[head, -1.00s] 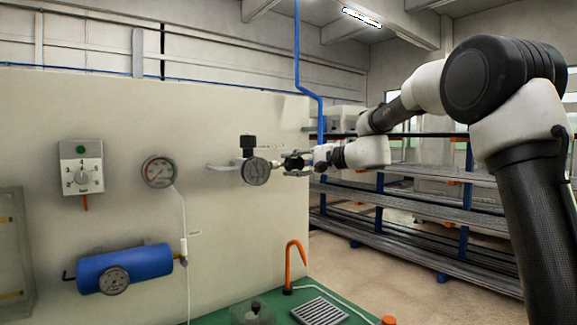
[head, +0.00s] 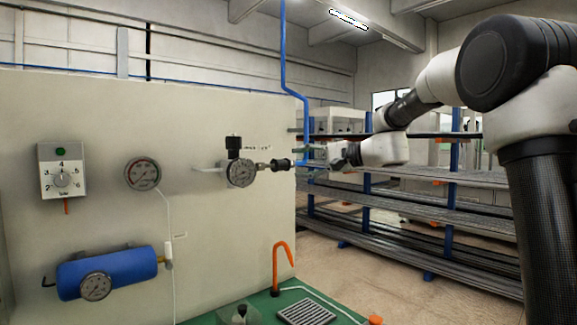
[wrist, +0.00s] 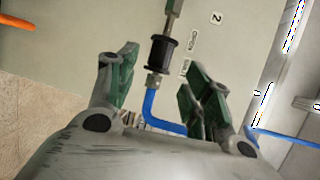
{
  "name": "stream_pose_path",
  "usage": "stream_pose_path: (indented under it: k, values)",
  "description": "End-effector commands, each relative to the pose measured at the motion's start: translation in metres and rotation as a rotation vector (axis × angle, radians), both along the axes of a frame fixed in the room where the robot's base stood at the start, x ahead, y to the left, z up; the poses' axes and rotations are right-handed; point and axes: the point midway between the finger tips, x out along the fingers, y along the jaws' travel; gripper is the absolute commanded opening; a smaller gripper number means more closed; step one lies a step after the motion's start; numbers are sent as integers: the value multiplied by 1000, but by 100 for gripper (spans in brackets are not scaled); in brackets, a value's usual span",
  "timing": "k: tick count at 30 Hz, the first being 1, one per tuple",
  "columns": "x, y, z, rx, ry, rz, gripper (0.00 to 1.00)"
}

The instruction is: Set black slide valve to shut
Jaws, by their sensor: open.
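The black slide valve (head: 282,164) is a ribbed black sleeve on the pipe right of the dial gauge on the cream panel. In the wrist view the sleeve (wrist: 163,54) is upper centre, close to the metal nut where the blue hose begins. Two small labels stand beside it; the upper seems to read OPEN, and the lower is partly behind a finger. My gripper (head: 308,160) is open and empty, just right of the sleeve and apart from it. In the wrist view my gripper's green-padded fingers (wrist: 158,82) stand on either side of the hose.
A dial gauge (head: 241,173) sits close left of the valve. The blue pipe (head: 305,120) runs up by the panel's right edge. An orange hook (head: 281,262) stands on the green bench below. Shelving (head: 400,205) is at right.

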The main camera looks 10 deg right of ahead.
Motion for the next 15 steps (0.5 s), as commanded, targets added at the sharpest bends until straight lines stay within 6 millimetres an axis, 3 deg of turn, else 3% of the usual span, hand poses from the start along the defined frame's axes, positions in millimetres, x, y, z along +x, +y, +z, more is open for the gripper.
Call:
stream_pose_path:
  k: [6, 15]
  values:
    - [-18, -29, 5, 0, 0, -2, 50]
    - [-23, -36, 7, 0, 0, -1, 50]
